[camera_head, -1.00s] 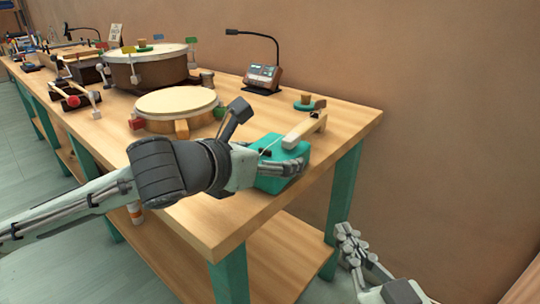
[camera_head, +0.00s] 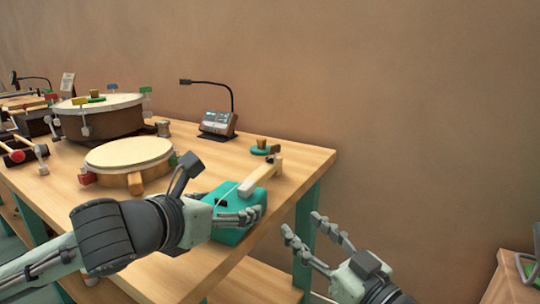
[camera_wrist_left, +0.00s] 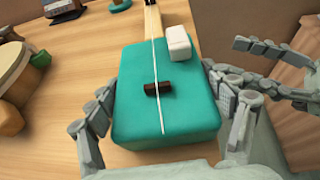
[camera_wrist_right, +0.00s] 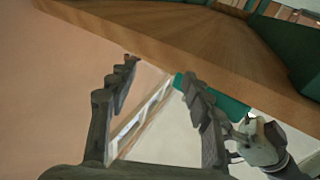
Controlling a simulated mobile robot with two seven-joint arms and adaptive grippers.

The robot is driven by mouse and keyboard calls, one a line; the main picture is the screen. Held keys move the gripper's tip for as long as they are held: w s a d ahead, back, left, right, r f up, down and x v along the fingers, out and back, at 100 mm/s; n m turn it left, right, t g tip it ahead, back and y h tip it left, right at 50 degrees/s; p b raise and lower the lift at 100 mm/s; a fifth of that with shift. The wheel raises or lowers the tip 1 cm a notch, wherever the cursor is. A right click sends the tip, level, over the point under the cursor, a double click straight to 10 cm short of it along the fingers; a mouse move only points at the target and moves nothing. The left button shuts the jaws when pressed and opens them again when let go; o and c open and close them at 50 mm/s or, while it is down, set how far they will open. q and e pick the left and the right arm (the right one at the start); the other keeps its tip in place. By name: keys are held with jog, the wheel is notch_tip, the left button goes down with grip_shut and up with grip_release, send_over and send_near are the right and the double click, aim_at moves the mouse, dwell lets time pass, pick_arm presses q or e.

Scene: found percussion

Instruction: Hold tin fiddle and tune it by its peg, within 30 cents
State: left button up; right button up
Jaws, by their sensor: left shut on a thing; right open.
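The tin fiddle (camera_head: 229,194) has a teal tin body and a pale wooden neck (camera_head: 262,174) pointing to the back right. It lies on the workbench near the front edge. In the left wrist view its body (camera_wrist_left: 190,105) shows a string over a dark bridge (camera_wrist_left: 158,89) and a pale block (camera_wrist_left: 178,43) beside the string. My left gripper (camera_head: 238,217) is shut on the body, with fingers on both sides. A small upright piece at the neck's far end may be the peg. My right gripper (camera_head: 303,224) is open and empty, off the bench's right end.
A frame drum (camera_head: 128,152) with coloured blocks lies left of the fiddle. A device with a gooseneck (camera_head: 218,123) and a teal disc with a cork knob (camera_head: 264,149) stand behind. A larger drum (camera_head: 100,118) is further back. A wall runs along the right.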

aim_at(274, 150)
jog(key=w+d+r+y, duration=0.1)
jog(key=w+d+r, duration=0.6)
jog(key=w+r, duration=0.2)
jog(key=w+a, duration=0.3)
jog(key=w+a+g, duration=0.1)
jog(key=w+a, duration=0.3)
jog(key=w+a+n+g, duration=0.1)
jog(key=w+a, duration=0.3)
jog(key=shift+w+f, duration=0.2)
jog(key=shift+f, duration=0.2)
grip_shut()
jog(key=shift+s+a, duration=0.15)
jog(key=shift+a, duration=0.3)
jog(key=m+t+h, duration=0.1)
jog(key=m+h, duration=0.1)
jog(key=h, duration=0.1)
jog(key=shift+t, duration=0.3)
jog(key=shift+d+m+t+h, duration=0.25)
jog(key=shift+m+h, duration=0.35)
jog(key=shift+h, duration=0.25)
jog(key=shift+d+m+t+h, duration=0.15)
jog(key=shift+m+t+h, duration=0.1)
jog(key=shift+m+h, duration=0.5)
